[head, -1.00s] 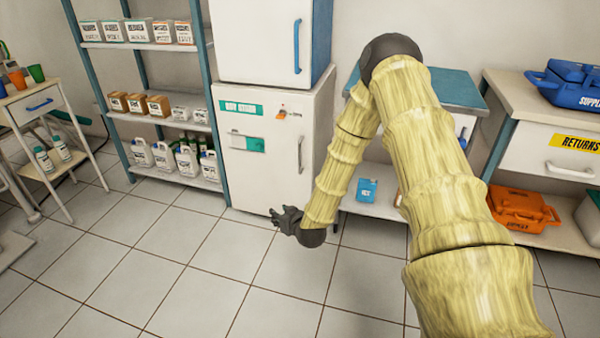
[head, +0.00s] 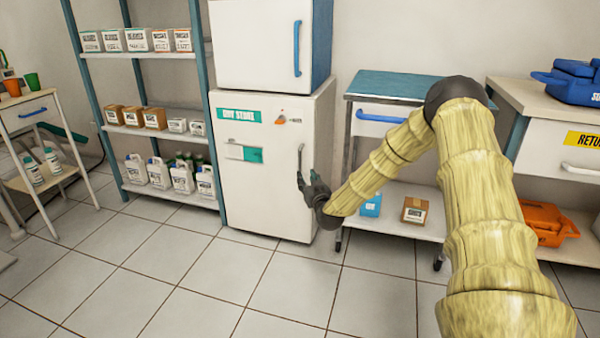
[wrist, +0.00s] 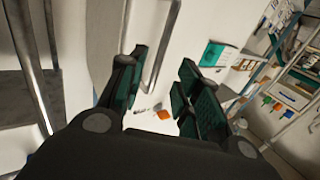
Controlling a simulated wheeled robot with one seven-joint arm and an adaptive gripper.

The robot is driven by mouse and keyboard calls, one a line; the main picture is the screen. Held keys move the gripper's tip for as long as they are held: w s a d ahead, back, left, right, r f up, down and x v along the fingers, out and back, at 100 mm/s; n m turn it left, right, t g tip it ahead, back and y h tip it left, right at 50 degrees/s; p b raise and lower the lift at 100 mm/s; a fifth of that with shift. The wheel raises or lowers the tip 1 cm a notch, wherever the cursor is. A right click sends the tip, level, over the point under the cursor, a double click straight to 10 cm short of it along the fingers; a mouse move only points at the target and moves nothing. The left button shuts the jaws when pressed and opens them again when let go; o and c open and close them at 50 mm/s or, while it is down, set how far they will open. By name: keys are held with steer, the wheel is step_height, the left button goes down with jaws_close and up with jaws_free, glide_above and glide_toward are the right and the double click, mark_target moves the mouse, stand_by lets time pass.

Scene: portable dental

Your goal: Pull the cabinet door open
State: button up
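The lower white cabinet (head: 240,180) stands in the middle of the head view, with a green label on top and its door shut. Its grey vertical handle (head: 301,158) is on the door's right side. My gripper (head: 304,180) is at the lower part of this handle. In the wrist view my gripper (wrist: 158,85) has its fingers spread, with dark green pads. The handle (wrist: 163,45) rises just beyond and between the fingertips, nearer the left finger. I cannot tell whether a finger touches it. Nothing is gripped.
An upper white cabinet with a blue handle (head: 297,48) sits on top. A shelf rack (head: 135,55) with boxes and jugs stands to the left. A blue-topped trolley (head: 400,86) stands close on the right. The tiled floor (head: 200,285) in front is clear.

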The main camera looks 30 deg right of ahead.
mark_target(300, 168)
steer(key=b+x, duration=0.1)
steer(key=x, duration=0.3)
steer(key=b+x, duration=0.2)
steer(key=x, duration=0.1)
steer(key=shift+w+d+f, duration=0.1)
steer(key=shift+w+f, duration=0.15)
steer(key=shift+w, duration=0.15)
steer(key=shift+w+d+r+b, duration=0.15)
steer(key=shift+w+b, duration=0.15)
steer(key=shift+w, duration=0.35)
jaws_close()
